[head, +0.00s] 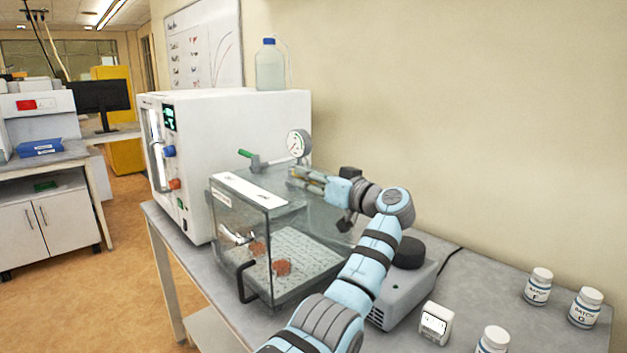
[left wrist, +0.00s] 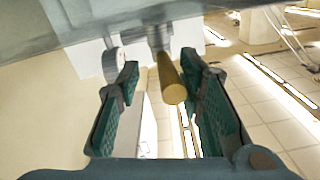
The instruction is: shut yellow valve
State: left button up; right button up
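The yellow valve handle (left wrist: 172,80) is a short golden bar seen between my left gripper's fingers in the left wrist view. In the head view, a bit of yellow (head: 313,176) shows by the fingertips, above the back of the clear chamber. My left gripper (left wrist: 160,88) is open, with its green-padded fingers on either side of the handle. There is a gap to the left finger; the handle looks close to the right one, and I cannot tell if they touch. In the head view the left gripper (head: 303,178) is small and partly hidden. My right gripper is not in view.
A green-handled valve (head: 247,155) and a round gauge (head: 298,143) stand beside the white oven (head: 225,120). The clear chamber (head: 240,205) with a black handle lies below the gripper. White bottles (head: 538,287) stand at the right of the bench (head: 480,290).

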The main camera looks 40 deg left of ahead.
pick_arm(q)
jog(key=shift+s, duration=0.2)
jog(key=s+d, duration=0.1)
jog(key=d, duration=1.1)
